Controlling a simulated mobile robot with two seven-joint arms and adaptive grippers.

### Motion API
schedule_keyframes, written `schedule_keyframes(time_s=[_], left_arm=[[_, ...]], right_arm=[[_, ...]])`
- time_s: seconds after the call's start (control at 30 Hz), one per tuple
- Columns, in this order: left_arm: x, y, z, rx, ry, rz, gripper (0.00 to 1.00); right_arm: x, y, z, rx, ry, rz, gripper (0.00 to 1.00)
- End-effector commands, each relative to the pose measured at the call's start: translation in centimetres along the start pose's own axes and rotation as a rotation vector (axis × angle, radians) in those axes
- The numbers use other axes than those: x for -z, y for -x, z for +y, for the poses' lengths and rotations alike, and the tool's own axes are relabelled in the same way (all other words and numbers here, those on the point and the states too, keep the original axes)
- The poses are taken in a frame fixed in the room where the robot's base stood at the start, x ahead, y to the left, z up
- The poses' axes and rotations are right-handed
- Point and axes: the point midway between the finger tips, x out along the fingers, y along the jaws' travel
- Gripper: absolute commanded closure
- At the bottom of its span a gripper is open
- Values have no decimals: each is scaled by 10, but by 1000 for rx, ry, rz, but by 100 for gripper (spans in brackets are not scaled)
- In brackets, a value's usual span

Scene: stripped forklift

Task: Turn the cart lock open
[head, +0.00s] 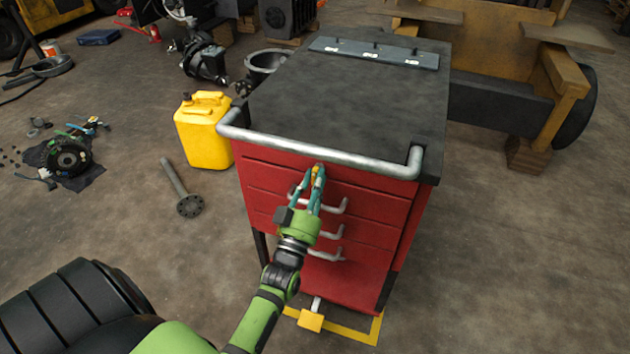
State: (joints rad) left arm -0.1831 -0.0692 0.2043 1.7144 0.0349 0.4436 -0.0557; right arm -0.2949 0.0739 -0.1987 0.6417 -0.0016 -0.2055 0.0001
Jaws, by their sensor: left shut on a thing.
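The red cart (262,172) has a dark top, a grey push bar along its near edge and several drawers with grey handles. A small yellow piece, which looks like the cart lock (318,170), shows at the upper middle of the cart's front, just below the bar. My left gripper (317,178), green with teal fingers, reaches up to it from below and is shut on it. The fingers hide part of the lock and the drawer front, so I cannot tell which way the lock is turned. My right gripper is not in view.
A yellow pedal (311,320) sticks out at the cart's foot, over a yellow floor marking. A yellow canister (204,132) stands left of the cart, with a metal shaft (182,190) on the floor nearby. The floor right of the cart is clear.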

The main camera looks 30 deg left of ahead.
Motion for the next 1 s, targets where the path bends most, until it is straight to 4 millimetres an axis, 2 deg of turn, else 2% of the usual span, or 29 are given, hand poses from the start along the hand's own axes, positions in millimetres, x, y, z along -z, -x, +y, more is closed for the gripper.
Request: schedule_keyframes(time_s=[0.27,0.3,0.33,0.37,0.77,0.87,1.0], left_arm=[[-2,0,1,0,6,-5,100],[-2,0,1,0,6,-5,72],[-2,0,1,0,6,-5,60],[-2,0,1,0,6,-5,54],[-1,5,0,0,3,-3,54],[-2,17,0,0,3,-5,54],[-2,46,0,0,2,-7,54]], right_arm=[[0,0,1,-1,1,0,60],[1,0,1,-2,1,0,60],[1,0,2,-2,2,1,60],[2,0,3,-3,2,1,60],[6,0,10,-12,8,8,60],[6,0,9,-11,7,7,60],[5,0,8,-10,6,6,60]])
